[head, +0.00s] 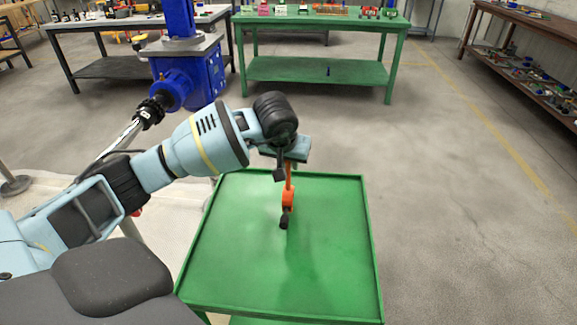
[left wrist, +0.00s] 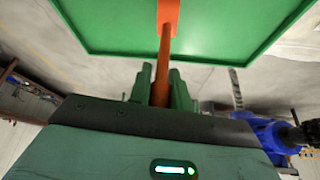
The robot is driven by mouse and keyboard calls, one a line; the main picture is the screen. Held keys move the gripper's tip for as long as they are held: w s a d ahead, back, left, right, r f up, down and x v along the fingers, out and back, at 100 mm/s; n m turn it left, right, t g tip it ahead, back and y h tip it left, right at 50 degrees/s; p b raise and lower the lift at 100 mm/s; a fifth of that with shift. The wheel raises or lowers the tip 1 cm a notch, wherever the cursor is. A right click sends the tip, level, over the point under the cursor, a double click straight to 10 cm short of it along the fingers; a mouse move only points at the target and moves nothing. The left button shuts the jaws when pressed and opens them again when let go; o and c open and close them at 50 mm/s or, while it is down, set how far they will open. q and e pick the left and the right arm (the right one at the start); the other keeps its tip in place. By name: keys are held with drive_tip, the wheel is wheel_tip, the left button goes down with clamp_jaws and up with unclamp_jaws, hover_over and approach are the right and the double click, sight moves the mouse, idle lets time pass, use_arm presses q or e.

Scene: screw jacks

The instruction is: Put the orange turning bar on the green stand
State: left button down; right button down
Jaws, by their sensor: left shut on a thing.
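The orange turning bar (head: 288,197) hangs roughly upright in the head view, with an orange block and a black end at its lower part. My left gripper (head: 289,162) is shut on its upper part. The left wrist view shows the fingers (left wrist: 160,86) on either side of the orange shaft (left wrist: 166,48). The green stand (head: 330,270) has a flat top with a raised rim. The bar is in front of its far half in the head view. I cannot tell whether its lower end touches the top. My right gripper is not in view.
A blue screw jack (head: 181,78) with a black-ended shaft stands left of the stand. A green table (head: 315,70) and a grey table (head: 110,27) with small items stand behind. A brown shelf (head: 523,62) is at right. The floor right of the stand is clear.

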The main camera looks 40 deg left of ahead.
use_arm(q)
drive_tip(key=shift+f, duration=0.75)
drive_tip(key=shift+f, duration=0.2)
drive_tip(key=c, duration=1.3)
unclamp_jaws()
